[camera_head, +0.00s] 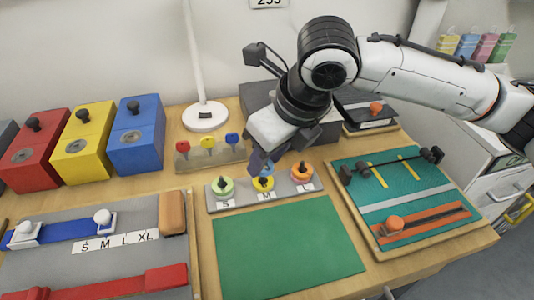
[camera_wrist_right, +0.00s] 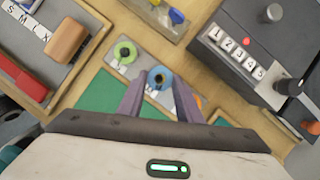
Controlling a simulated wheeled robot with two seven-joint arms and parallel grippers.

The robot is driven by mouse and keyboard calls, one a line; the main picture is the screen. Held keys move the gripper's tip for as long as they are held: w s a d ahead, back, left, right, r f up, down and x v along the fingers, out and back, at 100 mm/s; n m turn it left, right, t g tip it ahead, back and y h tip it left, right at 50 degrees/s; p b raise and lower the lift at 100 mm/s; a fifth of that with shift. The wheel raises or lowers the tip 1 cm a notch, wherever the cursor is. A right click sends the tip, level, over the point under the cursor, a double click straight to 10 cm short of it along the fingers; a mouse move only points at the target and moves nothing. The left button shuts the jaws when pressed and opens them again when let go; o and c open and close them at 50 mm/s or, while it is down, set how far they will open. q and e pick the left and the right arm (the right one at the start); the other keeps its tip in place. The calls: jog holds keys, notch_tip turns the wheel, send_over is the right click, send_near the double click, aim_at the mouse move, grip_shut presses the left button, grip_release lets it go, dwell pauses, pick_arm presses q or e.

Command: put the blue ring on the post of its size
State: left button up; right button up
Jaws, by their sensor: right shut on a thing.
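My right gripper (camera_head: 264,166) points down over the size board (camera_head: 240,200), with its fingers shut on the blue ring (camera_wrist_right: 160,78). In the head view the blue ring (camera_head: 267,171) shows small and partly hidden at the fingertips. It is just above or at the middle post, marked M; I cannot tell whether it is around the post. A green ring (camera_head: 222,187) is on the S post at left, and an orange ring (camera_head: 302,171) on the right post. My left gripper is not in view.
A green mat (camera_head: 285,250) lies clear in front of the board. Behind stand a rack with red, yellow and blue knobs (camera_head: 208,155) and a dark grey box (camera_head: 330,130). A teal board (camera_head: 400,195) is at right, a grey size-slider board (camera_head: 130,260) at left.

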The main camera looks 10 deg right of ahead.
jog(key=shift+f, duration=0.3)
jog(key=shift+f, duration=0.2)
dwell(0.3)
jog(key=o, duration=1.1)
jog(key=shift+c, duration=0.2)
jog(key=shift+o, duration=2.1)
